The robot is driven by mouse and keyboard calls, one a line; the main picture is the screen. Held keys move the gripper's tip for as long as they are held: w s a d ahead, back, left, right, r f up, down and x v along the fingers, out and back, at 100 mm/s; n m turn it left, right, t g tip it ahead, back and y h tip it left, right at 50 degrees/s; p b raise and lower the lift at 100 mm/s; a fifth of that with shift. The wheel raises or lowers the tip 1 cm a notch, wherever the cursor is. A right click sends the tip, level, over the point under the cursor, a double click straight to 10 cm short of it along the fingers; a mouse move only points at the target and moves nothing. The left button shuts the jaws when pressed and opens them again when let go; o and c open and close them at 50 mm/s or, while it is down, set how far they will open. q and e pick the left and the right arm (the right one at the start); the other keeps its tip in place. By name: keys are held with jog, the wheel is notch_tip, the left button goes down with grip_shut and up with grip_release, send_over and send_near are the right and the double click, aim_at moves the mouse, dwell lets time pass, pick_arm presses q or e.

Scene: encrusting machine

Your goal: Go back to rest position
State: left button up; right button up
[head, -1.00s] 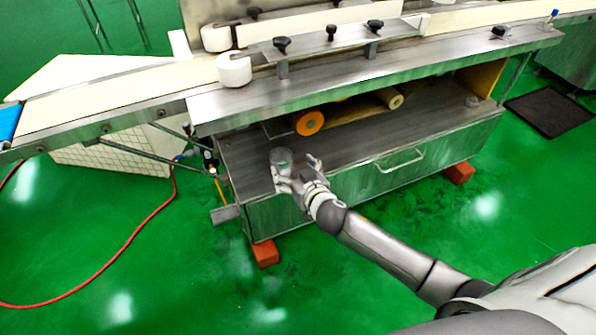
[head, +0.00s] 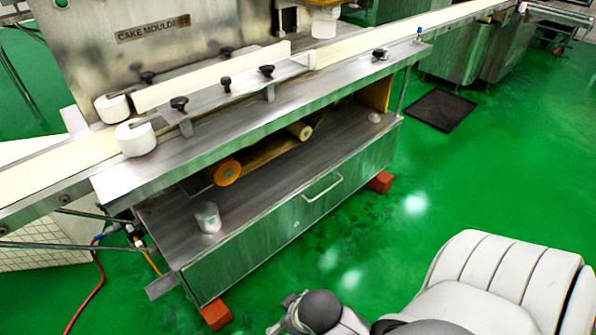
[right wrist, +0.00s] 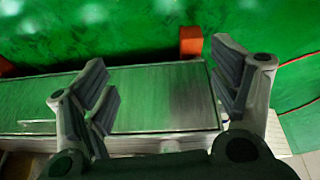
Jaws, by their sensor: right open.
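My right gripper (right wrist: 165,88) is open and empty in the right wrist view, its fingers spread apart. In the head view part of my right arm (head: 315,312) shows at the bottom edge, clear of the machine's front; its fingers are not clear there. My left gripper is in neither view.
The cake moulder (head: 152,29) has a long conveyor belt (head: 212,78) above the shelf. A drawer handle (head: 323,187) juts from the front panel. Orange blocks (head: 216,315) support the base. A black mat (head: 437,110) lies on the open green floor at right.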

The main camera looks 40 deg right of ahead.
jog(key=s, duration=0.1)
jog(key=s+g, duration=0.1)
jog(key=shift+s+a, duration=0.2)
jog(key=shift+s, duration=0.2)
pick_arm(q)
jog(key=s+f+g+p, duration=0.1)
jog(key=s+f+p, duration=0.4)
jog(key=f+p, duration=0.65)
pick_arm(e)
jog(key=s+f+g, duration=0.1)
jog(key=s+f, duration=0.4)
jog(key=f, duration=0.6)
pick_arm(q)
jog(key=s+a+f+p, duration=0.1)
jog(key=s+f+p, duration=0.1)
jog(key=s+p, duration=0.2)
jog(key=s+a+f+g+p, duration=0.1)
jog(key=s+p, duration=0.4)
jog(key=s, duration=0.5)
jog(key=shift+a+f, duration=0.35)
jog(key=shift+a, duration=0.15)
pick_arm(e)
jog(key=s+d+f, duration=0.1)
jog(key=s+f, duration=0.1)
jog(key=s, duration=0.5)
jog(key=s+d+f+g, duration=0.1)
jog(key=s+d+f, duration=0.1)
jog(key=s, duration=0.5)
jog(key=shift+n, duration=0.4)
jog(key=shift+f, duration=0.1)
